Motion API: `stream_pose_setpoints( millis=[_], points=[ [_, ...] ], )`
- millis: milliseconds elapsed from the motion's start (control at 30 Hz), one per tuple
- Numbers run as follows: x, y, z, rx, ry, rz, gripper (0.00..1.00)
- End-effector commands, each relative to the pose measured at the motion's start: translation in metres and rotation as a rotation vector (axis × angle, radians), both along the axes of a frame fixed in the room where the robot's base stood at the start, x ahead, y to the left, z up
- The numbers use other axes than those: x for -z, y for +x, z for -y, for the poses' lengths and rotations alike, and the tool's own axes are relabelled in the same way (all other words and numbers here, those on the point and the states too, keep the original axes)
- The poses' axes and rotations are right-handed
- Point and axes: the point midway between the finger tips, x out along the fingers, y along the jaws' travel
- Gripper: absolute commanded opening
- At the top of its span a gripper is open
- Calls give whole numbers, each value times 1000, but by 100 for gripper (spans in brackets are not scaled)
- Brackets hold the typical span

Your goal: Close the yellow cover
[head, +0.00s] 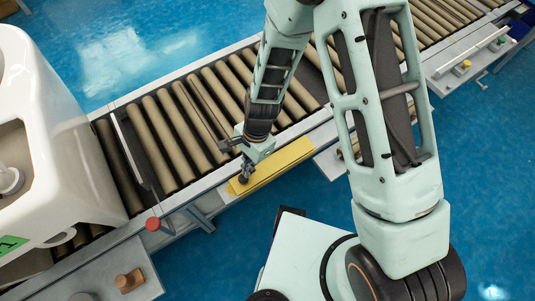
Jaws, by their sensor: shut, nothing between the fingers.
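The yellow cover (282,167) is a long flat panel along the near side of the roller conveyor. It slants up to the right in the head view. My gripper (243,177) points down over the left end of the cover, with its fingers shut and nothing between them. I cannot tell whether the fingertips touch the cover. Part of the cover's left end is hidden behind my gripper.
The roller conveyor (170,128) runs from lower left to upper right. A red button (152,224) sits on the conveyor's near edge.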

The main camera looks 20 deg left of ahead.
Motion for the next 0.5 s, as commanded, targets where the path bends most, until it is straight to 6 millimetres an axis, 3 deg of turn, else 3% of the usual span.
stream_pose_setpoints(
  millis=[200, 500],
  points=[
    [1, -20, -16, -2, 0, 0, 0],
    [1, -24, -19, 2, 0, 0, 0]
  ],
)
